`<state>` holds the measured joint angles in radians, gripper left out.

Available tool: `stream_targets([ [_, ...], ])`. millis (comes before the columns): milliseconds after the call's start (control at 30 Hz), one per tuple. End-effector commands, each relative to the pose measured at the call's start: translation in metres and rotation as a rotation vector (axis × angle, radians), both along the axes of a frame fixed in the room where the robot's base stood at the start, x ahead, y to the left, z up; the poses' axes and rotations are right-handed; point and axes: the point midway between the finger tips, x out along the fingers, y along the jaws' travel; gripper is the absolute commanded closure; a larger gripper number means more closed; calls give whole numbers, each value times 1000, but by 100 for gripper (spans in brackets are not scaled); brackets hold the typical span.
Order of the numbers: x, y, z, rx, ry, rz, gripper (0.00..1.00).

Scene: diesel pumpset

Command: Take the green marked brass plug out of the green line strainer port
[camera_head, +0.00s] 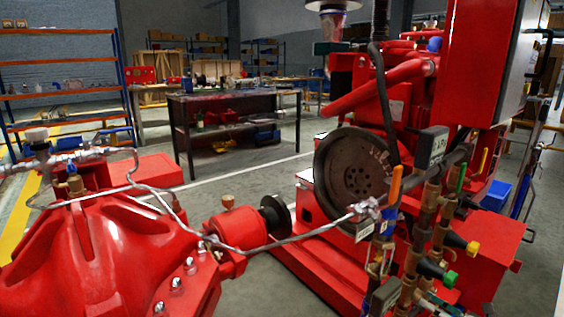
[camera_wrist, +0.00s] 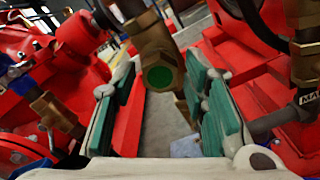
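A brass strainer branch with a round green end face (camera_wrist: 158,77) shows in the wrist view, pointing towards the camera. It lies between and just beyond my open gripper (camera_wrist: 165,85), whose teal-padded fingers stand apart on its left and right. Neither finger is visibly closed on it. I cannot tell where the plug ends and the port begins. In the head view, a green-ended fitting (camera_head: 449,279) sits low on the brass pipework at right, below a yellow-ended one (camera_head: 472,248).
Brass vertical pipes (camera_head: 418,240) and an orange-handled valve (camera_head: 395,185) crowd the fitting. A black flywheel (camera_head: 352,170) and red engine stand behind, with a red pump housing (camera_head: 100,240) at left. Another brass fitting (camera_wrist: 55,112) is left of my fingers in the wrist view.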

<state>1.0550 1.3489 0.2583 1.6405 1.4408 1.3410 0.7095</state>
Motion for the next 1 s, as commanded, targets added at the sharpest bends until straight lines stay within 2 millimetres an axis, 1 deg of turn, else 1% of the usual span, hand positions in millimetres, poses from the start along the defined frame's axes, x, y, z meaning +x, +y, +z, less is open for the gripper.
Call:
stream_targets([
  [200, 0, 0, 0, 0, 0, 0, 60],
  [367, 0, 0, 0, 0, 0, 0, 96],
  [400, 0, 0, 0, 0, 0, 0, 100],
  [833, 0, -1, 1, -12, -11, -1, 100],
  [1000, -1, -1, 0, -180, -142, -1, 100],
])
